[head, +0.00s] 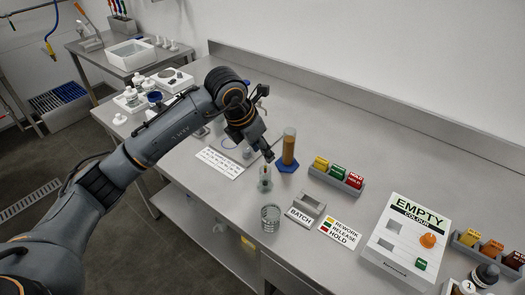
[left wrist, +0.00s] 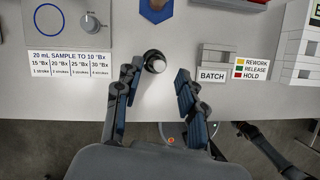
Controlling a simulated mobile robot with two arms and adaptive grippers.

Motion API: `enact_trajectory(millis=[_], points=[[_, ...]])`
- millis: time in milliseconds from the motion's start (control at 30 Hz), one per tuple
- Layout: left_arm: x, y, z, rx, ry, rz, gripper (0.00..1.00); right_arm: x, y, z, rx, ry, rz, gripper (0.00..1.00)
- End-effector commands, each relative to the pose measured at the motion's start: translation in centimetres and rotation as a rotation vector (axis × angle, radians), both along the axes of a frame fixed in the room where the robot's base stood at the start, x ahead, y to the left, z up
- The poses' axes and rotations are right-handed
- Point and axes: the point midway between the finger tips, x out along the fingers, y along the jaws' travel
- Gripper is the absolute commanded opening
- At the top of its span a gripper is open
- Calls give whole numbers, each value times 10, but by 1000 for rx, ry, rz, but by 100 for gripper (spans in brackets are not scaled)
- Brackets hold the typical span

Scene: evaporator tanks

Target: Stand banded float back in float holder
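My left gripper (head: 267,156) reaches down from the left over the bench. In the left wrist view its two blue-padded fingers (left wrist: 158,92) are apart, with clear space between them. In the left wrist view a round white-topped piece with a dark side (left wrist: 155,62) stands just beyond the finger gap, apparently the same piece. I cannot tell float from holder there, and no band can be made out.
An amber-filled cylinder (head: 289,147) on a blue base stands close behind. A wire cup (head: 270,217) stands near the front edge, beside the BATCH block (head: 305,209). A rack of coloured tags (head: 336,180) and a white EMPTY COLOUR box (head: 404,240) are to the right.

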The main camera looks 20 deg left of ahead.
Motion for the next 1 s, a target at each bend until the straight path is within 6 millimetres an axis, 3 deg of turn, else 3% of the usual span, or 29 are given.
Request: enact_trajectory(millis=[300,500,1000], points=[[-21,15,64,2,-7,0,40,-1,0,0,0,1,0,0],[-30,20,90,1,-5,-1,40,-1,0,0,0,1,0,0],[-34,22,97,1,-2,-1,40,-1,0,0,1,1,0,0]])
